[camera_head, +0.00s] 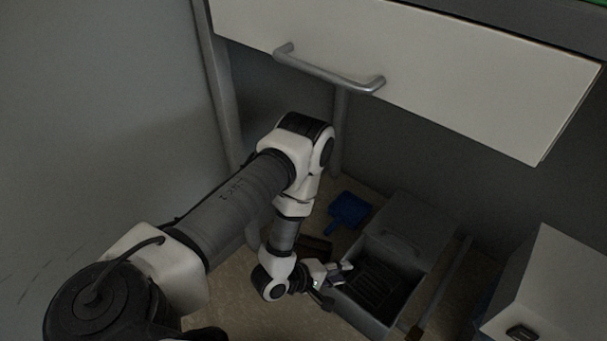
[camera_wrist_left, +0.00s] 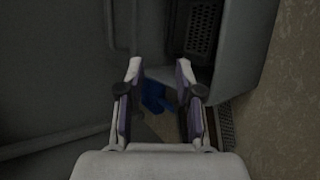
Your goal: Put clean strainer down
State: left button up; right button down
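My left gripper (camera_head: 338,284) is low down at the left edge of an open grey box (camera_head: 362,318) on the floor. In the left wrist view its two fingers (camera_wrist_left: 159,66) are apart with nothing held between them. A dark slotted strainer (camera_head: 372,288) lies inside the box; its perforated face also shows in the left wrist view (camera_wrist_left: 201,30). A second dark brown, grate-like piece (camera_head: 316,247) lies on the floor beside the box, partly hidden by my arm; it seems to show in the left wrist view (camera_wrist_left: 227,125). I cannot tell which is clean. My right gripper is out of view.
A blue dustpan-like item (camera_head: 349,209) lies behind the box. A long bar (camera_head: 445,285) leans or lies to its right, near a white cabinet (camera_head: 556,290). A white drawer (camera_head: 430,65) with a metal handle (camera_head: 325,70) overhangs the back.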

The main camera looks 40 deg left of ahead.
pick_arm(q)
jog(key=s+a+m+g+y, duration=0.2)
jog(key=s+m+g, duration=0.3)
jog(key=s+m, duration=0.2)
jog(key=s+a+m+g+y, duration=0.2)
jog(key=s+m+g, duration=0.3)
jog(key=s+m, duration=0.3)
jog(key=s+y, duration=0.1)
jog(key=s, duration=0.2)
jog(key=shift+s+r+g, duration=0.3)
jog(key=shift+a, duration=0.1)
